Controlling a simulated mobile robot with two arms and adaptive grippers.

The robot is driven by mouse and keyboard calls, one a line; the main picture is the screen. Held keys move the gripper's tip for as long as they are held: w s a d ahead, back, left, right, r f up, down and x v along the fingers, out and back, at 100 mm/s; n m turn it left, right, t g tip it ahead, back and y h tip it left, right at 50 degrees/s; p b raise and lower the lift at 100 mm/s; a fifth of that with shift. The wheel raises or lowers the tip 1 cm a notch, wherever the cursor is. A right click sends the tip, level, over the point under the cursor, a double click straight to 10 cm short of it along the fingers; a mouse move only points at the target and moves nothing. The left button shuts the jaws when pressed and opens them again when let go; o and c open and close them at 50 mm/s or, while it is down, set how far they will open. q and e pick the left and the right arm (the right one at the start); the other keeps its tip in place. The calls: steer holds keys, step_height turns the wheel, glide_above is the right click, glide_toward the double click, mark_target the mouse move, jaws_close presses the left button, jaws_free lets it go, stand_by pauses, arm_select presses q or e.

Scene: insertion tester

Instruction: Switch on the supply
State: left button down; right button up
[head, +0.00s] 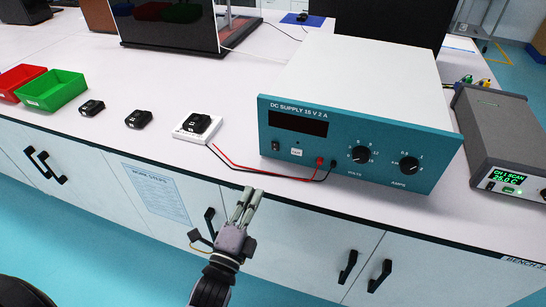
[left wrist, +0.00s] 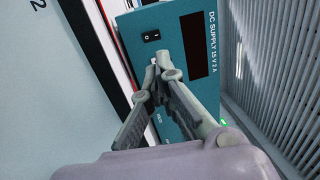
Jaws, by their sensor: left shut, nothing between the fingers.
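The teal-fronted DC supply (head: 420,178) stands on the bench, and its display (head: 298,122) is dark. Its small black rocker switch (head: 275,146) is at the lower left of the front panel. In the left wrist view the switch (left wrist: 151,36) shows near the dark display (left wrist: 193,45). My left gripper (head: 249,192) is shut and empty, in front of the bench edge, pointing up toward the panel's left part. In the left wrist view its closed fingertips (left wrist: 162,68) appear just below the switch; contact cannot be told. My right gripper is not in view.
Red and black leads (head: 240,166) run from the supply's terminals to a white fixture (head: 186,133) holding a black module. Two black modules and green (head: 55,90) and red bins stand left. A grey scanner (head: 500,130) with a lit display stands right.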

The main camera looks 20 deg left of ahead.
arm_select(q)
steer(key=p, duration=0.2)
glide_toward(275, 144)
steer(key=w, duration=0.4)
steer(key=w+r, duration=0.1)
steer(key=w, duration=0.2)
steer(key=shift+w+r, duration=0.1)
